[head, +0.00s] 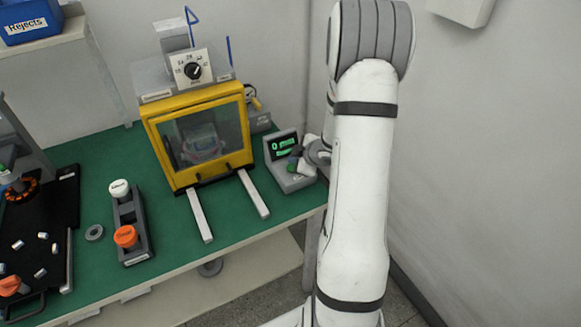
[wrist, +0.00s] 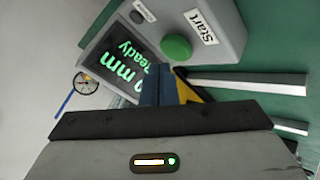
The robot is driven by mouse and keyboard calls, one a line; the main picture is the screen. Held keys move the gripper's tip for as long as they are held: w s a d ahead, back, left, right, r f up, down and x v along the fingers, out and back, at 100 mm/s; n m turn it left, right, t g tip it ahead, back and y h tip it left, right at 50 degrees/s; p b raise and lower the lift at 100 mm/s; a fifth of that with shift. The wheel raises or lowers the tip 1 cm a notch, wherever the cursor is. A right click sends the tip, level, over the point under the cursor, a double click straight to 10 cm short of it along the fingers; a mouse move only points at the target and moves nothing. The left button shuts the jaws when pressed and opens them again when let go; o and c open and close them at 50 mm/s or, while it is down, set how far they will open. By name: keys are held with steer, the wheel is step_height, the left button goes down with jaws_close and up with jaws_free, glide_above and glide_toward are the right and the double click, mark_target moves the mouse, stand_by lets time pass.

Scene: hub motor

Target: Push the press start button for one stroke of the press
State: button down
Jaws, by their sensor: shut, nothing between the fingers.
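The press control box (head: 290,180) stands at the right end of the green bench. In the wrist view its grey top (wrist: 222,22) carries a round green button (wrist: 176,47) beside a label reading "Start". Its screen (wrist: 125,58) shows green text with "mm" and "Ready". My gripper (wrist: 172,70) is shut and empty, its fingertips just below the green button in the picture; I cannot tell whether they touch it. In the head view my wrist is at the box's right side and the fingers are hard to make out. The press (head: 154,128) has a yellow frame and a clear front window.
Two pale rails (head: 200,216) extend forward from the press. A dark holder (head: 133,213) with a white and an orange knob, a grey ring (head: 94,233) and a black tray (head: 60,260) lie to the left. A wall (head: 480,150) is close on the right.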

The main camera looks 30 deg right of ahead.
steer(key=shift+f+b, duration=0.3)
steer(key=shift+f, duration=0.1)
steer(key=shift+f+b, duration=0.4)
steer(key=shift+f, duration=0.1)
stand_by(0.6)
steer(key=shift+r, duration=0.15)
steer(key=shift+r+p, duration=0.8)
steer(key=shift+p, duration=0.05)
step_height(320, 180, up, 5)
steer(key=p, duration=0.5)
stand_by(0.5)
